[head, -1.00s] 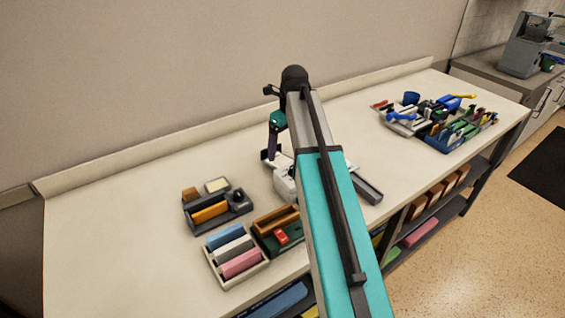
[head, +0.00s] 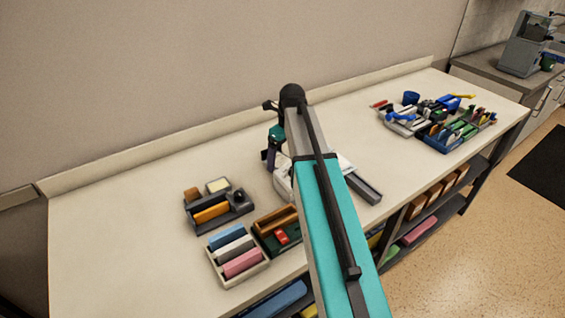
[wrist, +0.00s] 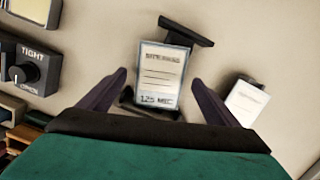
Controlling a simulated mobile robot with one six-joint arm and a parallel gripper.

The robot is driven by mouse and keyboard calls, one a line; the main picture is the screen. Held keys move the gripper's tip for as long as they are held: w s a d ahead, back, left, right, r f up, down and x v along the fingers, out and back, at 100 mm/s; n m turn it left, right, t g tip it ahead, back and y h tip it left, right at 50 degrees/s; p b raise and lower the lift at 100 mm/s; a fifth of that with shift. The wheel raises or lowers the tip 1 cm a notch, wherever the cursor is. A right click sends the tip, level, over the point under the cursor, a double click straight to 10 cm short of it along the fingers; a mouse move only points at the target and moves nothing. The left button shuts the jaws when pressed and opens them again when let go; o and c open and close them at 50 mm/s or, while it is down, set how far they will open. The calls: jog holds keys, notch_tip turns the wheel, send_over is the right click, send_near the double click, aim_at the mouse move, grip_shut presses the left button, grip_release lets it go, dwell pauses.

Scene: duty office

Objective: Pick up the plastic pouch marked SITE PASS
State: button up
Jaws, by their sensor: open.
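The clear plastic pouch marked SITE PASS (wrist: 160,72) shows in the wrist view, its lower part printed "125 MIC". Dark bars of a stand (wrist: 186,31) show above and below it. My gripper (wrist: 160,78) is open, with one dark finger on each side of the pouch. Whether the fingers touch it or are still above it cannot be told. In the head view my gripper (head: 271,160) points down over the counter, and my arm hides much of the area beside it. I cannot make out the pouch there.
A white card (wrist: 247,102) lies right of the pouch. A dark unit with a knob marked TIGHT and OPEN (wrist: 25,73) stands left. Trays of coloured blocks (head: 237,280) sit at the front left, and a cluttered organiser (head: 447,148) stands far right. The counter's left end is clear.

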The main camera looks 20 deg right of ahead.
aim_at(283, 162)
dwell(0.3)
jog(key=c, duration=1.2)
jog(key=shift+r, duration=0.15)
jog(key=shift+r+b, duration=1.2)
jog(key=shift+r, duration=3.7)
